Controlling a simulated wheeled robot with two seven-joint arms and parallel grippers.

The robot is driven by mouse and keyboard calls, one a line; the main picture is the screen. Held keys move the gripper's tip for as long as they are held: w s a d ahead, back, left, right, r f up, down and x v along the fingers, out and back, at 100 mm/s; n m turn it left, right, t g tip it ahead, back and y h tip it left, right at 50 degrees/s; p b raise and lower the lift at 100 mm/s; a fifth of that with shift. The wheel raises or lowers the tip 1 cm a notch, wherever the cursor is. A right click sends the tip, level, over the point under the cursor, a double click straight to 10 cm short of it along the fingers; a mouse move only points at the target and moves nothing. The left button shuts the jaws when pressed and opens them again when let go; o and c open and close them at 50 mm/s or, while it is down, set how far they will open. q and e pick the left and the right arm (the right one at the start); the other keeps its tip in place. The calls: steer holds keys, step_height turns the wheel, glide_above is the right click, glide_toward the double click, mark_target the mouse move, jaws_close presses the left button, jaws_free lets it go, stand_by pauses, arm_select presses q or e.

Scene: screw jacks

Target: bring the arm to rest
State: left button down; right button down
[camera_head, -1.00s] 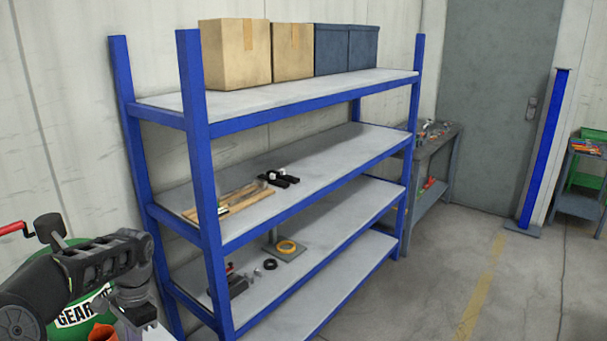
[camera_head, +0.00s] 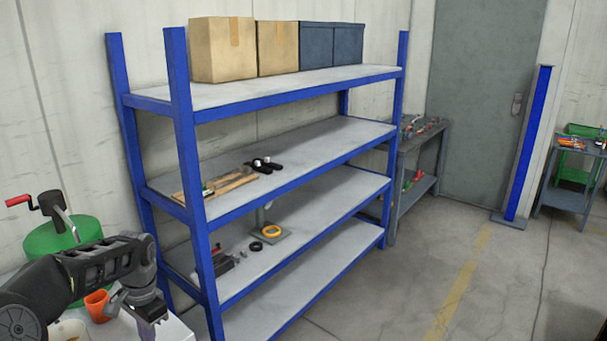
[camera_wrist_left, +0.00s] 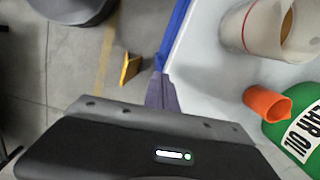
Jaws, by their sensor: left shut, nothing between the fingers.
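My left arm (camera_head: 75,272) comes in from the left in the head view, bent, with its forearm pointing right. My left gripper (camera_head: 150,310) hangs at its end, low in the picture, over or beside the edge of a pale table (camera_head: 178,330). In the left wrist view the shut fingers (camera_wrist_left: 162,92) show beyond the dark gripper body, with nothing held. My right gripper is not in view.
An orange cup (camera_head: 97,305) stands close to my left wrist. A green drum with a red crank (camera_head: 60,235) is behind it.

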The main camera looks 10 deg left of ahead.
arm_select(q)
steer(key=w+d+f+n+t+h, duration=0.25)
steer(key=w+d+f, duration=0.25)
steer(key=d+f, duration=0.4)
steer(key=s+d+f+n+t+h, duration=0.1)
steer(key=s+d+f, duration=0.1)
steer(key=d+f, duration=0.45)
steer(key=s+d+f+n+t+h, duration=0.15)
steer(key=d+f, duration=0.25)
steer(key=d, duration=0.5)
steer(key=s+d+f+g, duration=0.1)
steer(key=s+d+f, duration=0.2)
steer(key=s, duration=0.4)
steer(key=s+d+f+g, duration=0.1)
steer(key=s+d+f, duration=0.2)
steer(key=s+d, duration=0.3)
steer(key=s+d+f+g, duration=0.1)
steer(key=s+d, duration=0.4)
steer(key=s, duration=0.5)
steer(key=shift+f+n+g, duration=0.3)
steer(key=shift+f+g, duration=0.1)
steer(key=shift+f, duration=0.5)
steer(key=shift+d, duration=0.1)
